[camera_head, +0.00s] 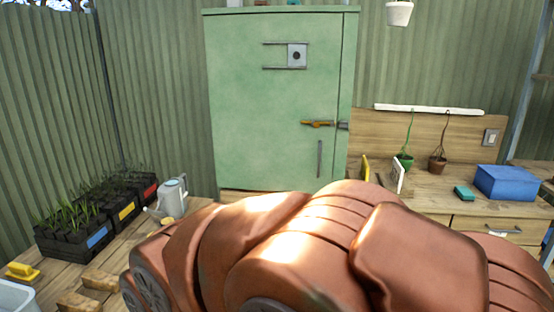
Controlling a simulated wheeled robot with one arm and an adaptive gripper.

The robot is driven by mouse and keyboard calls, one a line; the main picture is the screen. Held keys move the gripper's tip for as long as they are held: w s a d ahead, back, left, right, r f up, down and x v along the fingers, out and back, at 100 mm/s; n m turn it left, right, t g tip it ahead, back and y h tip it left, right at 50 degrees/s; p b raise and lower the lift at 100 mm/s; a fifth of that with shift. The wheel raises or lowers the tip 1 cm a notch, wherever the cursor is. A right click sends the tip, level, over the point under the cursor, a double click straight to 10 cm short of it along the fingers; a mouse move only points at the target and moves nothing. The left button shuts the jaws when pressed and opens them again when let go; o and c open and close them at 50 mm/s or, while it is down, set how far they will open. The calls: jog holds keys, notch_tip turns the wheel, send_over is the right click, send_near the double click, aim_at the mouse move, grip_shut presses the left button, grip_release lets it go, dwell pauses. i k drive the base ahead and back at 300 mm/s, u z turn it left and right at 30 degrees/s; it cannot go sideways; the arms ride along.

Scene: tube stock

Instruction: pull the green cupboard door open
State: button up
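The green cupboard (347,60) stands against the back wall, a little right of the picture's middle. Its door (260,120) looks shut, with a seam along its right side. A grey vertical handle (320,158) is low on the door's right side. An orange and metal latch (318,123) lies across the door's right edge above the handle. A grey plate with a dark round spot (297,55) is higher up. My reddish-brown arm fills the lower middle and hides the area below the cupboard. My gripper is not in view.
On the left are planter crates (75,237), a watering can (173,197) and a yellow item (22,270). The air before the door looks clear.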

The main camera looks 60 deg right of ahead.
aim_at(259, 102)
jog(key=z, duration=0.1)
jog(key=i, duration=0.65)
jog(key=z, duration=0.85)
jog(key=i, duration=0.55)
jog(key=z, duration=0.55)
